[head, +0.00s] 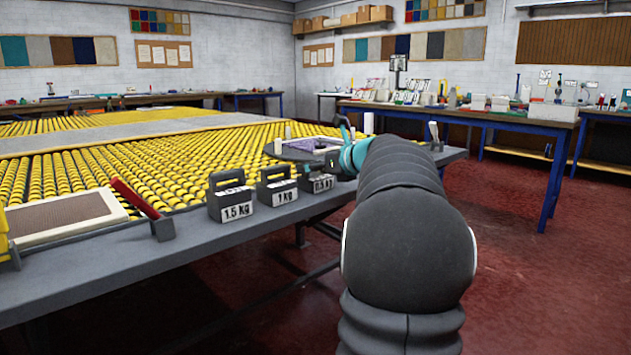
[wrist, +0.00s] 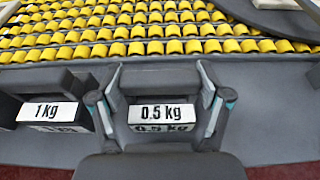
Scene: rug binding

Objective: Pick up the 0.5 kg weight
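The 0.5 kg weight (wrist: 160,82) is a dark grey block with a handle and a white label, in the middle of the wrist view. In the head view the 0.5 kg weight (head: 317,184) stands at the right end of a row on the table edge, partly hidden by my gripper. My gripper (wrist: 160,104) is open, with one finger at each side of this weight in the wrist view. Contact between the fingers and the weight cannot be made out. In the head view my gripper (head: 346,160) shows teal parts beside the weight.
The 1 kg weight (head: 277,187) is close on the left, and the 1.5 kg weight (head: 230,197) is beyond it. Yellow rollers (head: 160,172) lie behind the grey table edge (head: 195,243). A red-handled tool (head: 136,200) lies farther left. Red floor is open at the right.

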